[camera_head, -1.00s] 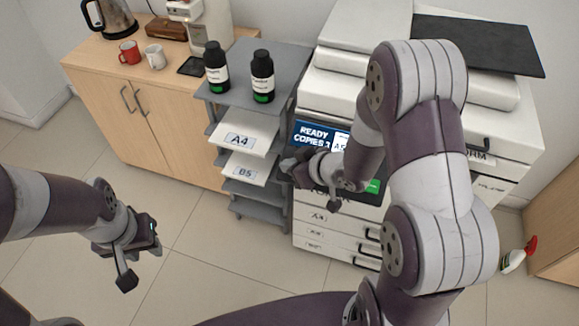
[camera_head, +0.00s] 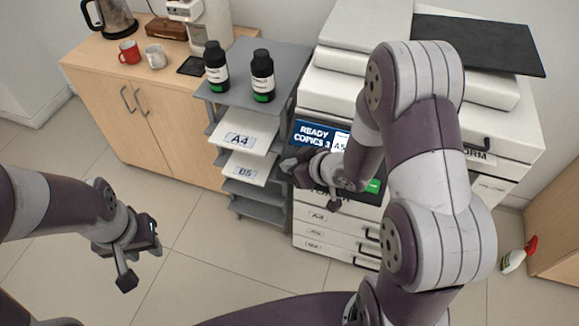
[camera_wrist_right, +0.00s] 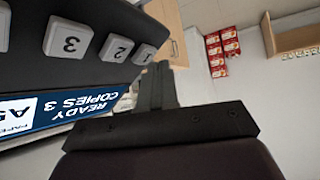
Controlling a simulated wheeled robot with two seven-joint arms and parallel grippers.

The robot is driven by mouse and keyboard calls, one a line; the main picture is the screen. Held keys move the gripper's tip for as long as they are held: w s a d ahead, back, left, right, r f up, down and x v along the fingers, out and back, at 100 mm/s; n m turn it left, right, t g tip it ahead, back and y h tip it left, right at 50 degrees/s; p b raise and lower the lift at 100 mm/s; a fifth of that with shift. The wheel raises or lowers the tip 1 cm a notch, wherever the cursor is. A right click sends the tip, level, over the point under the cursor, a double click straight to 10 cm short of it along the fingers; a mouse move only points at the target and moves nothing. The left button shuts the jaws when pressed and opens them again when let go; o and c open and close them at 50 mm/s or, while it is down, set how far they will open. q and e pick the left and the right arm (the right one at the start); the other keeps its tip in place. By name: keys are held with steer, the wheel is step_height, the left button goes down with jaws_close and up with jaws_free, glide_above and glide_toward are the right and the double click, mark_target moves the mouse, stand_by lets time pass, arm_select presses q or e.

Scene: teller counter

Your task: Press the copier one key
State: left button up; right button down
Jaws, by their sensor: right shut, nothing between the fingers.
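The copier (camera_head: 335,95) stands at the right in the head view, with a blue display (camera_head: 318,135) that reads READY, COPIES 3. In the right wrist view, the display (camera_wrist_right: 70,105) appears upside down beside a dark panel with pale keys. The one key (camera_wrist_right: 143,54) is at the panel's right end, next to the two key (camera_wrist_right: 117,48) and three key (camera_wrist_right: 68,38). My right gripper (camera_wrist_right: 157,82) is shut and empty, its fingertips close by the one key; I cannot tell whether they touch. My left gripper (camera_head: 138,252) is open and empty above the floor.
A grey shelf unit (camera_head: 285,62) with A4 (camera_head: 262,128) and B5 paper trays and two black bottles (camera_head: 216,68) stands left of the copier. A wooden cabinet (camera_head: 165,125) with mugs is further left. The floor in front is clear except a spray bottle (camera_head: 515,258).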

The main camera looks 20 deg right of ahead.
steer(key=shift+w+d+f, duration=0.15)
steer(key=shift+w+f, duration=0.05)
steer(key=shift+f, duration=0.2)
stand_by(0.7)
steer(key=shift+r, duration=0.1)
steer(key=shift+s+a+r+p, duration=0.25)
steer(key=shift+s+r+p, duration=0.15)
steer(key=shift+r+p, duration=0.2)
steer(key=shift+r, duration=0.1)
steer(key=r+p, duration=0.1)
steer(key=s+a+r+p, duration=0.1)
steer(key=s+r+p, duration=0.1)
steer(key=r, duration=0.1)
steer(key=shift+s+a+r, duration=0.1)
steer(key=shift+a, duration=0.15)
stand_by(0.9)
